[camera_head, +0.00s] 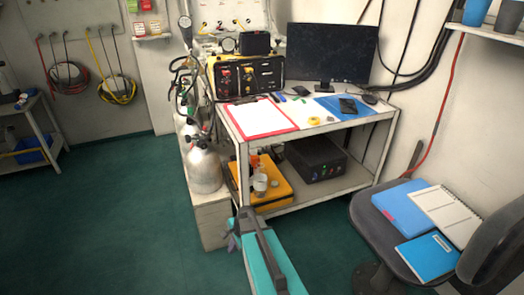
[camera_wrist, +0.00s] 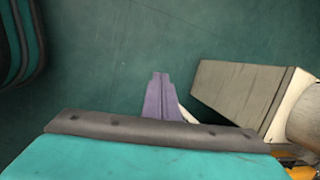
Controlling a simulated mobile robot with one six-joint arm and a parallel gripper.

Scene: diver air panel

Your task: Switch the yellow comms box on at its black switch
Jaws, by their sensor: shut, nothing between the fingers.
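A yellow box with a black front panel (camera_head: 250,79), which looks like the comms box, stands on the desk left of the monitor. Its panel carries red knobs and small fittings; I cannot tell which one is the black switch. My gripper (camera_head: 232,241) is low in front of the desk, well below and apart from the box. In the wrist view my gripper (camera_wrist: 160,76) points at the green floor, its purple fingers together and empty. The box is not in the wrist view.
The desk (camera_head: 312,208) holds a red-edged clipboard (camera_head: 262,118), a monitor (camera_head: 331,52) and small items. Gas cylinders (camera_head: 204,165) stand at its left on a pale plinth (camera_head: 210,219). A chair (camera_head: 398,228) with books is at right. Floor at left is clear.

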